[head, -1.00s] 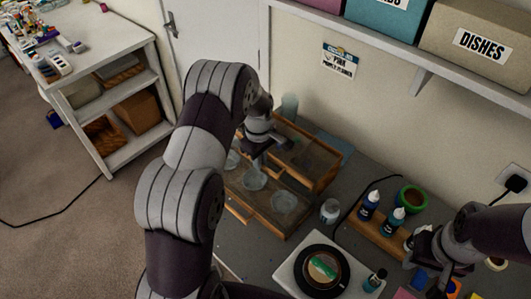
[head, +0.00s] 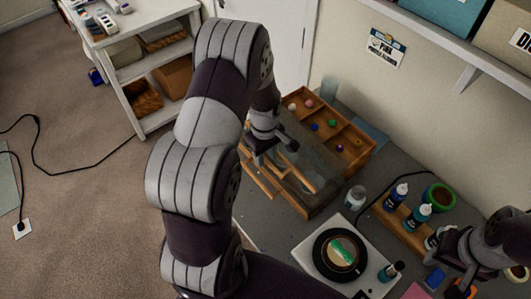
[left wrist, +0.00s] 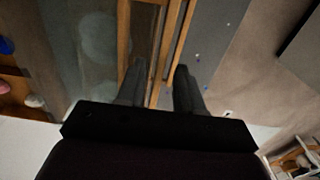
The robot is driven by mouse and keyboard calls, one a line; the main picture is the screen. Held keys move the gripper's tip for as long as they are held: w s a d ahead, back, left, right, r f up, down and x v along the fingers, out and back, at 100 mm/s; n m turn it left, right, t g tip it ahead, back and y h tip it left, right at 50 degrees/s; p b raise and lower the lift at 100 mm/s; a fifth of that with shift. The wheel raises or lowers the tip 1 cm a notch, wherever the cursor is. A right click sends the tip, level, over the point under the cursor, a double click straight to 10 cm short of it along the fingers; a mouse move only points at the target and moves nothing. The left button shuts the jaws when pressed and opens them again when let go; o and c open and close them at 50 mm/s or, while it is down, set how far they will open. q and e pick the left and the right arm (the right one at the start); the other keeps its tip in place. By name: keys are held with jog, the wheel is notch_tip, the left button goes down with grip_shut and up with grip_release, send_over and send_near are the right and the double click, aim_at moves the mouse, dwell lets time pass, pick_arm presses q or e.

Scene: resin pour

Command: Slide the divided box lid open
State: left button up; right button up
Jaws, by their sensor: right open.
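The wooden divided box (head: 357,165) stands on the grey table. Its back compartments are uncovered and hold several small coloured balls (head: 332,122). The clear lid (head: 322,165), with wooden strips, lies over the front part, and pale round cups show dimly through it. My left gripper (head: 275,155) is over the lid at the box's left side. In the left wrist view its fingers (left wrist: 160,75) are apart, on either side of a wooden strip (left wrist: 168,35); I cannot tell whether they touch it. My right gripper (head: 468,285) is open and empty at the lower right, away from the box.
A white bottle (head: 355,197) stands just right of the box. A white board (head: 310,262) with a black dish (head: 340,253) is in front. Dropper bottles (head: 397,195) stand in a wooden rack (head: 388,217). A shelf unit (head: 130,55) is at the upper left.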

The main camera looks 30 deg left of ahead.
pick_arm(q)
notch_tip(320, 180, up, 13)
jog(key=b, duration=0.3)
jog(key=shift+f, duration=0.15)
jog(key=shift+s, duration=0.1)
